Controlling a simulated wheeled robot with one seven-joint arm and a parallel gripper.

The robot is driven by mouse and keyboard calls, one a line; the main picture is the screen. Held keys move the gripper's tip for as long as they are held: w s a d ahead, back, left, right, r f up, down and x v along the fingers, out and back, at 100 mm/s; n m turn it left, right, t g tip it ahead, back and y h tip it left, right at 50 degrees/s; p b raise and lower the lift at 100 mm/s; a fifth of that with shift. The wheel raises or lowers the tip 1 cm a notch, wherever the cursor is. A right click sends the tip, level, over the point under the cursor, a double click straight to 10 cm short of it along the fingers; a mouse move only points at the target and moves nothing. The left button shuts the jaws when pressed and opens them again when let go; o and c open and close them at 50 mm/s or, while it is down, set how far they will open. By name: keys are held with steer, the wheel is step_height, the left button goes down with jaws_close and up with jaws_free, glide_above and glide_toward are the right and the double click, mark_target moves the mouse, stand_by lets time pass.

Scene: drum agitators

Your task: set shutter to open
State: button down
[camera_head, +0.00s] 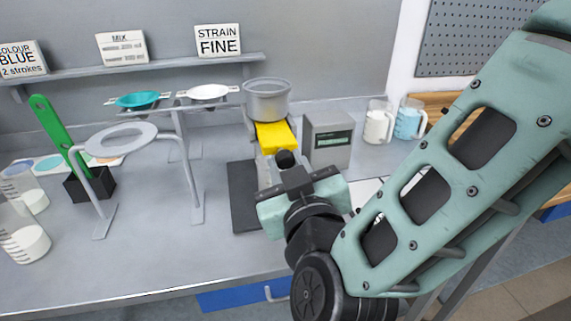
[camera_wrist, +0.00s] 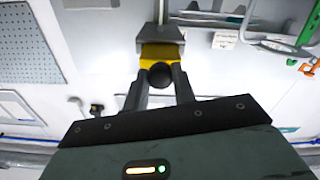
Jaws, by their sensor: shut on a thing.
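A yellow shutter (camera_head: 273,136) with a round black knob (camera_head: 286,158) sits on the bench fixture, just below a grey metal pot (camera_head: 267,98). My gripper (camera_head: 284,172) reaches the knob from the front. In the wrist view, the two dark fingers of my gripper (camera_wrist: 161,82) lie on either side of the black knob (camera_wrist: 161,74) and are shut on it. The yellow shutter (camera_wrist: 160,53) shows just beyond the knob. The underside of the pot's outlet is hidden, so I cannot tell how far the shutter covers it.
A grey box with a small display (camera_head: 328,140) stands close to the right of the shutter. Ring stands (camera_head: 121,140) and a green-handled tool (camera_head: 56,133) are to the left. Jugs (camera_head: 379,122) stand at the right.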

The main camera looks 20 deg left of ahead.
steer(key=shift+s, duration=0.1)
steer(key=c, duration=1.1)
jaws_free()
steer(key=shift+d, duration=0.1)
steer(key=shift+c, duration=0.2)
steer(key=shift+s, duration=0.1)
steer(key=b+v, duration=1.2)
steer(key=v, duration=0.5)
steer(key=shift+d, duration=0.2)
